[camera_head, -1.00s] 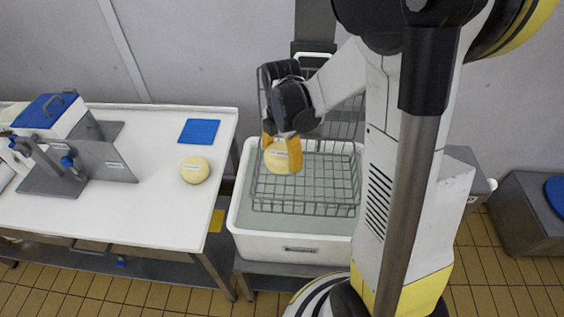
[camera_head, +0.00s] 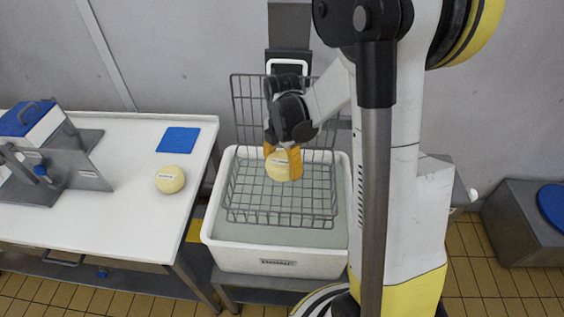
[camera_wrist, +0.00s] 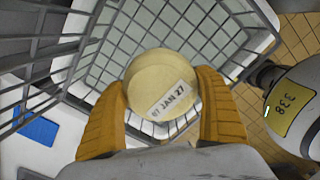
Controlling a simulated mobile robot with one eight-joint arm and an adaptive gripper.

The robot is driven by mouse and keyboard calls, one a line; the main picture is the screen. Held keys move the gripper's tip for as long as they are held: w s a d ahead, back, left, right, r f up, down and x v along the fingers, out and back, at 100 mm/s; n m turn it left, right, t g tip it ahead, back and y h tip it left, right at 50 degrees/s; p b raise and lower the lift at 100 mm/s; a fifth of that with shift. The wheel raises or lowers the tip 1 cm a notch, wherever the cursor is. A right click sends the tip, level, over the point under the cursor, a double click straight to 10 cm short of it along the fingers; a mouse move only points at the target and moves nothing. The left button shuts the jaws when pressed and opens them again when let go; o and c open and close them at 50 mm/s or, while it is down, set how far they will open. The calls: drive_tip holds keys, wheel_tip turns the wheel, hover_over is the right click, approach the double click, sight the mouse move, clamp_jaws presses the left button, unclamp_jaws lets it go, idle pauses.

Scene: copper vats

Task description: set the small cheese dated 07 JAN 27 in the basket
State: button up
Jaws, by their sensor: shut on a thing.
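The small cheese (camera_wrist: 158,78) is a pale yellow round with a white label that reads 07 JAN 27 in the wrist view. My gripper (camera_head: 283,160) is shut on it, one yellow finger on each side. In the head view the cheese (camera_head: 279,168) is held over the wire basket (camera_head: 234,212). The basket is a grey wire grid with a tall back panel, set in a white tub (camera_head: 214,228) of greenish liquid. In the wrist view the basket's grid (camera_wrist: 218,38) shows beneath and beyond the cheese. The gap between cheese and basket floor is hard to judge.
Another pale cheese (camera_head: 170,180) with a label sits on the white table (camera_head: 120,222) at left, near a blue mat (camera_head: 179,140). A grey metal device (camera_head: 88,178) stands farther left. The basket's back panel (camera_head: 243,105) rises close behind my gripper.

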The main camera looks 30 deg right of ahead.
sight(283, 191)
drive_tip(key=shift+f+b, duration=3.25)
drive_tip(key=shift+f, duration=0.8)
drive_tip(key=shift+f+b, duration=0.7)
drive_tip(key=shift+f, duration=0.1)
drive_tip(key=o, duration=1.4)
drive_tip(key=shift+c, duration=0.2)
drive_tip(key=shift+r, duration=0.15)
drive_tip(key=shift+r+p, duration=2.5)
drive_tip(key=shift+r, duration=0.9)
